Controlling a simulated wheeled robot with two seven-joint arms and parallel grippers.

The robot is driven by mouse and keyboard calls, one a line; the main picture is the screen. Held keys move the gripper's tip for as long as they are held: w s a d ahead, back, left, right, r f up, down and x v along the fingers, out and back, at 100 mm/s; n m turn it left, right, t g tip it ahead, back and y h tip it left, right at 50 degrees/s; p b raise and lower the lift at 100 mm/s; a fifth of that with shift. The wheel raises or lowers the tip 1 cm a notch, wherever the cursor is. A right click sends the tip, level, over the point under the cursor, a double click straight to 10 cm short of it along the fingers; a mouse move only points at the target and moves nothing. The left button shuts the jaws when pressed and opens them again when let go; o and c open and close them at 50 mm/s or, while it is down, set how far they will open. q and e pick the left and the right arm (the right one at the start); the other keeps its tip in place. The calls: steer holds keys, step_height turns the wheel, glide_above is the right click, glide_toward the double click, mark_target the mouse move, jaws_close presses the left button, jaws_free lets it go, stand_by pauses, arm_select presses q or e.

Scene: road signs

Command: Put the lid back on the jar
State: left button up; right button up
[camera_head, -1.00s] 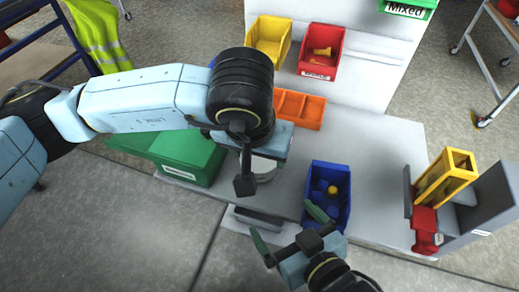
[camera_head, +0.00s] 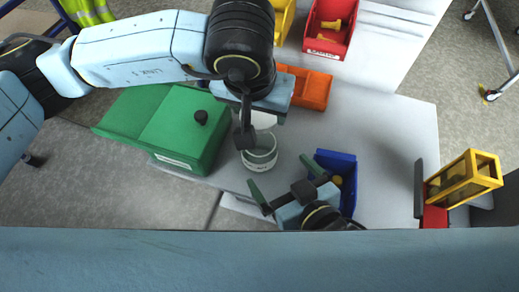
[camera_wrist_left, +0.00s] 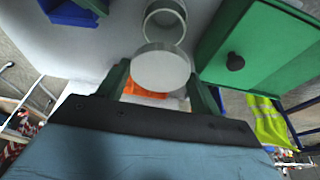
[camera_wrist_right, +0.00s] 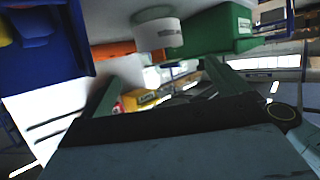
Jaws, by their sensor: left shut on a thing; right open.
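The jar (camera_head: 260,157) is a pale, open-topped cylinder standing on the grey table. It shows in the left wrist view (camera_wrist_left: 166,24), and its labelled side in the right wrist view (camera_wrist_right: 158,34). My left gripper (camera_head: 256,124) is shut on the lid, a round pale grey disc (camera_wrist_left: 160,68). It holds the lid off the jar, towards the table's back in the head view, where the arm mostly hides it. My right gripper (camera_head: 269,178) is open and empty, with its fingertips close to the jar's front side. I cannot tell whether they touch it.
A green box (camera_head: 175,135) with a black knob stands left of the jar. A blue bin (camera_head: 335,160) with parts is to the right, partly behind my right gripper. An orange tray (camera_head: 312,88) and a red bin (camera_head: 330,25) stand behind.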

glide_above(259, 148)
steer(key=s, duration=0.3)
step_height(259, 148, down, 4)
steer(key=c, duration=1.5)
arm_select(q)
steer(key=shift+f, duration=2.55)
steer(key=shift+f, duration=0.85)
steer(key=shift+f, duration=0.2)
steer(key=shift+s+f, duration=0.1)
steer(key=shift+f, duration=0.2)
